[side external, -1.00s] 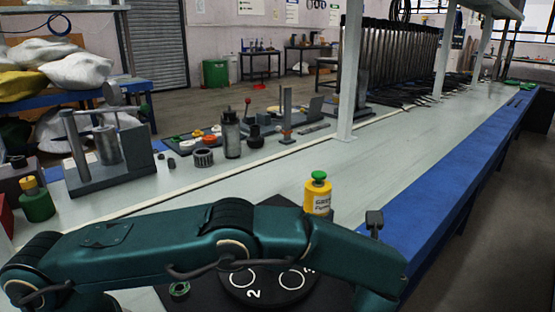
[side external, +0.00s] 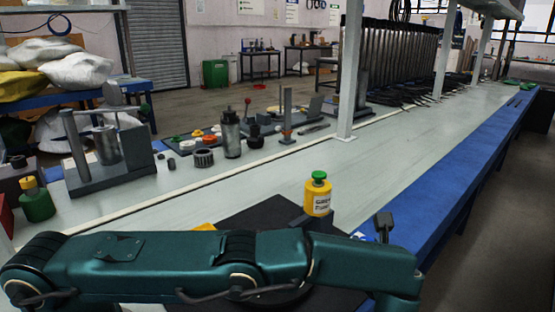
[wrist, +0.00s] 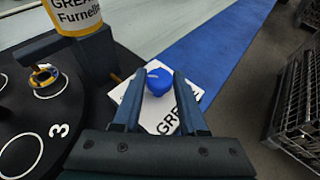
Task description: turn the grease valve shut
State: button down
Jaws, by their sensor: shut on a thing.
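The grease valve's blue knob (wrist: 159,83) sits on a white plate (wrist: 160,121) with partly hidden dark lettering, at the blue bench edge. In the wrist view my gripper (wrist: 158,74) has one finger on each side of the knob and is shut on it.
A yellow grease can (side external: 318,198) with a green cap stands on the black base, left of my gripper in the wrist view. A round black numbered disc (wrist: 62,110) lies beside it. The pale bench top (side external: 400,140) behind is largely clear.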

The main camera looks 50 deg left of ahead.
jog(key=shift+c, duration=2.3)
grip_release()
jog(key=shift+v, duration=2.55)
